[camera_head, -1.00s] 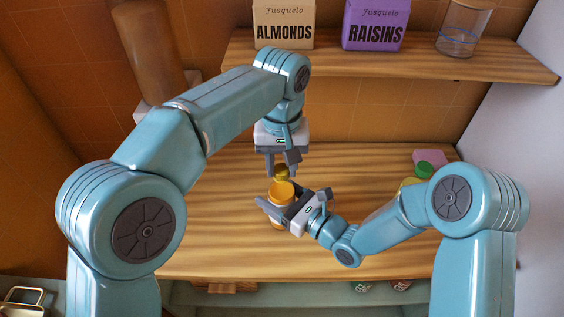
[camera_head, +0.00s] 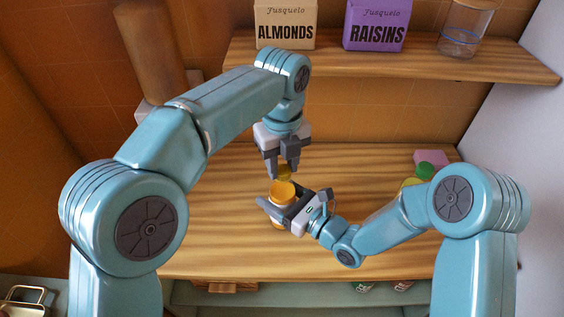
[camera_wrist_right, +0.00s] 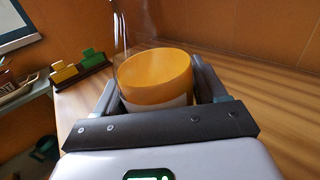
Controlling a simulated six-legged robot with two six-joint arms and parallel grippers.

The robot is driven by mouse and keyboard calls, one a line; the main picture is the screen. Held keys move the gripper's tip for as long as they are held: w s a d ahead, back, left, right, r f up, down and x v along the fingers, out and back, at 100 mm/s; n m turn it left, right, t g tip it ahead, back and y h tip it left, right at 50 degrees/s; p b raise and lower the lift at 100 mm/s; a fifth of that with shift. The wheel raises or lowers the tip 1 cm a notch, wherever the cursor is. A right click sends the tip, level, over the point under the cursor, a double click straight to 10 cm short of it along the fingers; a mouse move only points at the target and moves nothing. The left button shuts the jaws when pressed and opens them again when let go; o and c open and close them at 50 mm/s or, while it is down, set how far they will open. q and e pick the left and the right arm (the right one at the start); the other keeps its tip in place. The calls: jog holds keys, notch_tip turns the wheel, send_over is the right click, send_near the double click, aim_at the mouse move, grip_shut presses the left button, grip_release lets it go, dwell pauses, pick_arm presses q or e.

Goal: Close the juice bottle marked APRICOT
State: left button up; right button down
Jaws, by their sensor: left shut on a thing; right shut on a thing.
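A clear bottle with orange juice (camera_head: 281,189) stands on the wooden counter in the head view. My right gripper (camera_head: 280,208) is shut around its body. The right wrist view shows the juice bottle (camera_wrist_right: 156,72) between the fingers, with clear walls above the orange contents and a pale band below; no APRICOT marking is readable. My left gripper (camera_head: 283,172) points down over the bottle, shut on a small yellow cap (camera_head: 285,174). The cap is at or just above the bottle's mouth; I cannot tell whether they touch.
A shelf above holds an ALMONDS box (camera_head: 285,24), a purple RAISINS box (camera_head: 375,26) and a glass jar (camera_head: 465,28). A green-topped item (camera_head: 425,170) and a pink block (camera_head: 432,157) are partly behind my right arm. The counter (camera_head: 215,235) is clear left of the bottle.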

pick_arm(q)
jog(key=m, duration=0.5)
pick_arm(e)
jog(key=shift+f, duration=0.3)
pick_arm(q)
jog(key=m, duration=0.3)
jog(key=o, duration=1)
pick_arm(e)
jog(key=shift+s, duration=0.1)
